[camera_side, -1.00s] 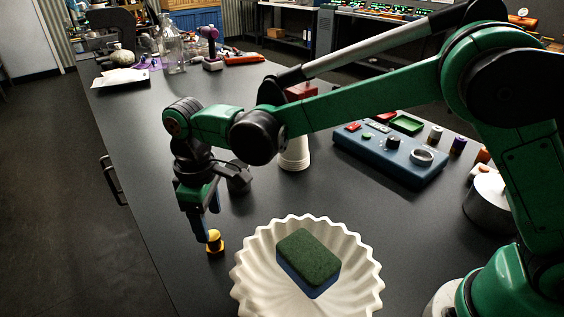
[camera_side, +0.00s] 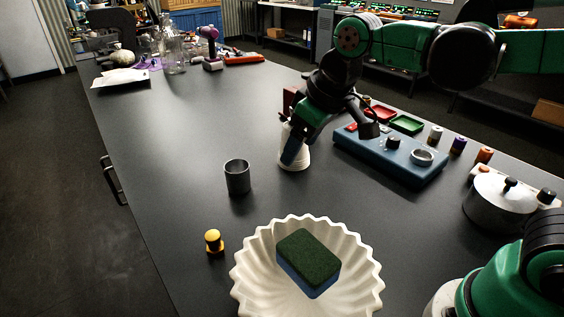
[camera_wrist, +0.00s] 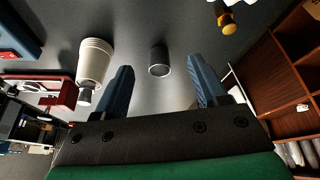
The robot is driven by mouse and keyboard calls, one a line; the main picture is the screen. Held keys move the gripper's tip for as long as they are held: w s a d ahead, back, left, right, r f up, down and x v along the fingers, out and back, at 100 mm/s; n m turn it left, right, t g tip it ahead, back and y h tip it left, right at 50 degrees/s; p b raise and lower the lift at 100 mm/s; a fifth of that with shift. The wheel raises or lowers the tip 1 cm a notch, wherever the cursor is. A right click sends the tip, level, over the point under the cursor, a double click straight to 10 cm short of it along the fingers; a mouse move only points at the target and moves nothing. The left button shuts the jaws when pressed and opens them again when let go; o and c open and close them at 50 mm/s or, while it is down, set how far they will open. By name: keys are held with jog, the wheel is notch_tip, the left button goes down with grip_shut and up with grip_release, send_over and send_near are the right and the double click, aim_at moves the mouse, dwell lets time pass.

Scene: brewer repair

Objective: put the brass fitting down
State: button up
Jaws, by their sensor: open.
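The brass fitting (camera_side: 213,241), a small yellow piece with a rounded top and a dark band, stands on the dark table left of the white fluted bowl. It also shows at the top right of the wrist view (camera_wrist: 226,18). My gripper (camera_side: 291,160) is well away from it, farther back and to the right, in front of the white ribbed cone-like stack (camera_side: 298,148) in the side view.
A grey metal cup (camera_side: 237,177) stands between the fitting and the white stack. The white bowl (camera_side: 253,262) holds a green and blue sponge (camera_side: 308,260). A blue panel box (camera_side: 385,160) and a lidded pot (camera_side: 497,205) are on the right. The table's left-middle is clear.

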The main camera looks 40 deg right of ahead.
jog(key=s+d+f+m+t, duration=0.2)
jog(key=s+d+f+m, duration=0.1)
jog(key=s+d, duration=0.2)
jog(key=shift+d+f+t+h, duration=0.2)
jog(key=shift+d+t+h, duration=0.1)
jog(key=shift+d+h, duration=0.1)
dwell(0.9)
